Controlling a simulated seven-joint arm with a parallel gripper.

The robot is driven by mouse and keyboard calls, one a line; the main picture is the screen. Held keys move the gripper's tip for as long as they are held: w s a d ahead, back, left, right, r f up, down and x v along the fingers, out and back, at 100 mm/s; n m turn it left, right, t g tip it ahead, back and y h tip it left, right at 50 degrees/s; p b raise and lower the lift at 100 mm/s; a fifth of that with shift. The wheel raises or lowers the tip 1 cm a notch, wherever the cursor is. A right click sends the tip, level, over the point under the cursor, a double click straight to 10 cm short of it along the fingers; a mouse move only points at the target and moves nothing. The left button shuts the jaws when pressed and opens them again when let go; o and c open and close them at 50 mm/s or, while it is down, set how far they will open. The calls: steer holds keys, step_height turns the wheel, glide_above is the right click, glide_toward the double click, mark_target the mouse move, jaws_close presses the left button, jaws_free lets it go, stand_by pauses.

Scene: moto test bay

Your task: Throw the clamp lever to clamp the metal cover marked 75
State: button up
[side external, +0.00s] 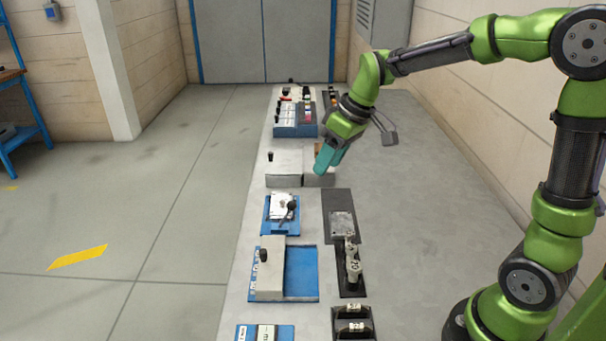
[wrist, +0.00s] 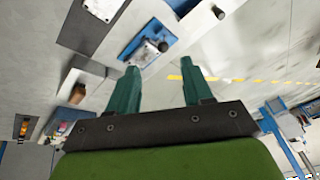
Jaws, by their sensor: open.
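A pale metal cover (side external: 281,203) sits on a small blue fixture (side external: 268,229) near the middle of the bench. A clamp lever with a black knob (side external: 291,205) is at its right side. In the wrist view the cover (wrist: 146,53) and the knob (wrist: 163,46) appear just beyond my fingertips. I cannot read a number on this cover. A second metal plate (side external: 341,225) lies on a dark mat to the right. My gripper (side external: 325,168) is open and empty, above the grey boxes behind the fixture, apart from the lever. The wrist view shows both teal fingers (wrist: 160,68).
Grey boxes (side external: 284,170) stand behind the fixture, one with a black knob. A blue tray (side external: 303,272) with a grey block and knob is in front. Dark holders (side external: 352,325) with numbered parts stand front right. The bench's right side is clear.

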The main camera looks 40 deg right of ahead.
mark_target(294, 202)
steer(key=w+a+f+n, duration=0.1)
steer(key=w+f, duration=0.1)
steer(key=f, duration=0.2)
steer(key=w+a+f+n, duration=0.1)
steer(key=w+f, duration=0.2)
steer(key=f, duration=0.2)
steer(key=w+a+f+n, duration=0.1)
steer(key=w+a+f, duration=0.1)
steer(key=f, duration=0.3)
steer(key=shift+w+f+n, duration=0.25)
steer(key=shift+w+n, duration=0.05)
steer(key=shift+n, duration=0.1)
steer(key=shift+d, duration=0.1)
jaws_close()
